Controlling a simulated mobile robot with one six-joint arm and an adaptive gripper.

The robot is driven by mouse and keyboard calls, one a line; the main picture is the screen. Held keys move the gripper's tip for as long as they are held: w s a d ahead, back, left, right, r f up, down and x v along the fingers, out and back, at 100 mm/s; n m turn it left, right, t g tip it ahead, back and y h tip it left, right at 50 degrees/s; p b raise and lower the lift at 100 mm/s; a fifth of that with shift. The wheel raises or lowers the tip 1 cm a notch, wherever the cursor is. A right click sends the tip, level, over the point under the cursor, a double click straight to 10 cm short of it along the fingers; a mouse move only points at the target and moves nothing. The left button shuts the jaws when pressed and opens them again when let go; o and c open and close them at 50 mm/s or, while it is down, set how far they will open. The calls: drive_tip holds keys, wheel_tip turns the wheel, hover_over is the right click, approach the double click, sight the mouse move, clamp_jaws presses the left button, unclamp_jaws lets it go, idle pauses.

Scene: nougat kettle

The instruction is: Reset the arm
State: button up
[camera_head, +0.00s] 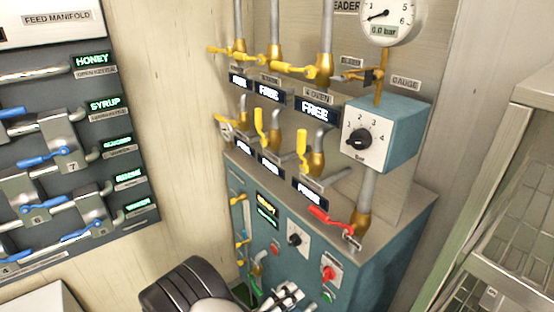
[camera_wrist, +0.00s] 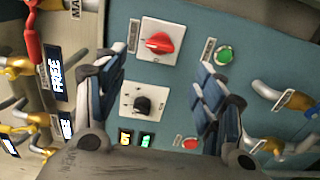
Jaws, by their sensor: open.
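My gripper (camera_wrist: 160,80) is open and empty in the wrist view, its two blue-padded fingers apart. It faces the blue-green control panel, with a red rotary knob (camera_wrist: 160,43) and a black rotary knob (camera_wrist: 142,104) showing between and beyond the fingers. I cannot tell that it touches either. In the head view my arm (camera_head: 190,290) rises from the bottom edge in front of the panel's lower part, and the gripper is partly cut off there. The red knob (camera_head: 328,273) and black knob (camera_head: 294,239) also show in the head view, right of my arm.
A red-handled valve (camera_head: 328,219) juts from the cabinet top. Yellow-handled valves (camera_head: 302,148) and pipes stand above, with a pressure gauge (camera_head: 388,18) at top. A feed manifold board (camera_head: 100,190) with blue levers is at left. A wire shelf (camera_head: 515,200) stands at right.

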drive_tip(key=s+d+r+m+g+y, duration=0.2)
drive_tip(key=s+d+r+m+g, duration=0.1)
drive_tip(key=s+d+r+g, duration=0.4)
drive_tip(key=s+d+r+m+g+y, duration=0.3)
drive_tip(key=d+r+g, duration=0.15)
drive_tip(key=r, duration=0.55)
drive_tip(key=s+a+r+m+t+y, duration=0.1)
drive_tip(key=s+a+r+t+y, duration=0.1)
drive_tip(key=s+r+t+y, duration=0.4)
drive_tip(key=s+r+y, duration=0.3)
drive_tip(key=s, duration=0.1)
drive_tip(key=shift+s+y, duration=0.35)
drive_tip(key=shift+y, duration=0.05)
